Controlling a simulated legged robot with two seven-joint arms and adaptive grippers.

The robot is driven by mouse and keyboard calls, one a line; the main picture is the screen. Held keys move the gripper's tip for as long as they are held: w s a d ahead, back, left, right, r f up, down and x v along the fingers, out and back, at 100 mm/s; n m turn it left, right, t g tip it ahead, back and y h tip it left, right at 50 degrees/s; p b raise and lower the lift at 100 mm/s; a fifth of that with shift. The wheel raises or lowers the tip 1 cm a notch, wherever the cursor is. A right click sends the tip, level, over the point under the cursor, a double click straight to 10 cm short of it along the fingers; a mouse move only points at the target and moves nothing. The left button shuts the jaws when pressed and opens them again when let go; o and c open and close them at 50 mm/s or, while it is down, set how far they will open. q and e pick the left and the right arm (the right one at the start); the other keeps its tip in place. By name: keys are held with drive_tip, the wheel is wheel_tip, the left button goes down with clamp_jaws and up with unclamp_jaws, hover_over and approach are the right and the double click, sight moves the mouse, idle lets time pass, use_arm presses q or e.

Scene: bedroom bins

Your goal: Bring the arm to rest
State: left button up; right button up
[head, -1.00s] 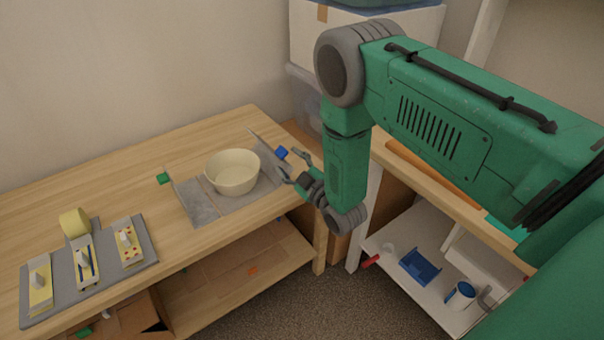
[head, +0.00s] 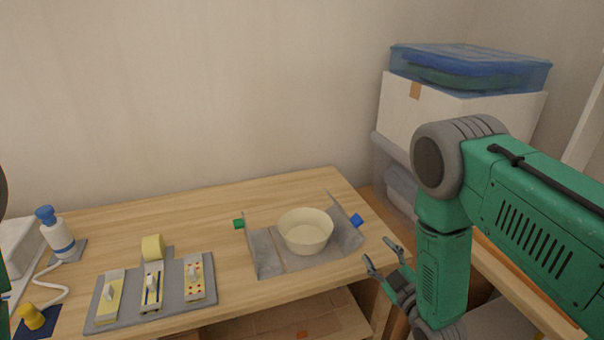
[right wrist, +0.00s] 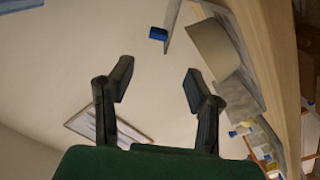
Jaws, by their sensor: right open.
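My right arm is green with grey joints and comes in from the right in the head view. Its right gripper (head: 384,258) is open and empty, just off the right end of the wooden table (head: 110,228). The right wrist view shows its two dark fingers (right wrist: 158,85) spread apart with nothing between them. A cream bowl (head: 306,232) sits on a grey folded holder (head: 262,254) with upright side plates, to the left of the gripper and apart from it. My left gripper is not in view.
A grey board (head: 208,288) with several switch-like blocks lies on the table. A white pump bottle (head: 59,238) stands at the left. White and blue boxes (head: 425,112) are stacked at the back right. A lower shelf (head: 285,318) runs under the table.

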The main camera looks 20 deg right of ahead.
drive_tip(key=s+a+f+m+g+h, duration=0.15)
drive_tip(key=s+f+m+g, duration=0.35)
drive_tip(key=s+f+g, duration=0.8)
drive_tip(key=s+a+r+m+g, duration=0.1)
drive_tip(key=s+a+m+g, duration=0.1)
drive_tip(key=s, duration=1.7)
drive_tip(key=shift+r+m+g+p, duration=0.35)
drive_tip(key=shift+m+g, duration=0.25)
drive_tip(key=shift+g, duration=0.6)
